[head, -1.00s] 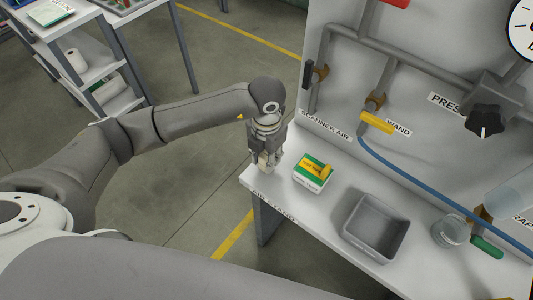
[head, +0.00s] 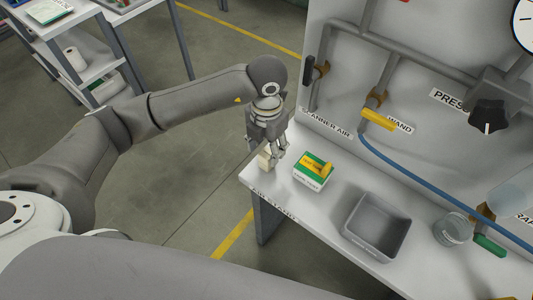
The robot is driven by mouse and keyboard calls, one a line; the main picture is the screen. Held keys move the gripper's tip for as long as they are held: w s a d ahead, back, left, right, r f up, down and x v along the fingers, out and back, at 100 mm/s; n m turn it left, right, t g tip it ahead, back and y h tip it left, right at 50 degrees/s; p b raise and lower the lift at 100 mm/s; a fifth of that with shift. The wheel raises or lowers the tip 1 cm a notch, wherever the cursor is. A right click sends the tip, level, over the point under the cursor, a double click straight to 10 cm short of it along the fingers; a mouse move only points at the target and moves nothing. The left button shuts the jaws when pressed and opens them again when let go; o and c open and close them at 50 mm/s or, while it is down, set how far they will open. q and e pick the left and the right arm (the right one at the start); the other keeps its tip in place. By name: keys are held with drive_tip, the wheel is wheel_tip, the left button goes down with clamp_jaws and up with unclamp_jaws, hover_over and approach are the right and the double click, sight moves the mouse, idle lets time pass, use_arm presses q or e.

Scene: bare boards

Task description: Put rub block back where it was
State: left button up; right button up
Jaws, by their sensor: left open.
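A small cream block (head: 264,159), which looks like the rub block, stands at the left corner of the white bench (head: 290,190). My left gripper (head: 272,154) is over that corner, pointing down, with its fingers open. The block is close beside the fingers on their left side; I cannot tell whether they touch. Part of the block is hidden by the gripper. My right gripper is not in view.
A green, white and yellow box (head: 313,172) with a yellow item on top stands just right of the gripper. A grey open bin (head: 376,228) and a clear jar (head: 453,230) are further right. A panel with pipes and a blue hose (head: 400,178) rises behind. A shelf cart (head: 92,68) is at upper left.

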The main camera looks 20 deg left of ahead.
sight(267, 154)
use_arm(q)
wheel_tip(267, 154, up, 9)
drive_tip(key=b, duration=0.1)
drive_tip(key=shift+f+b, duration=0.2)
drive_tip(key=shift+b, duration=0.1)
drive_tip(key=shift+s+f, duration=0.1)
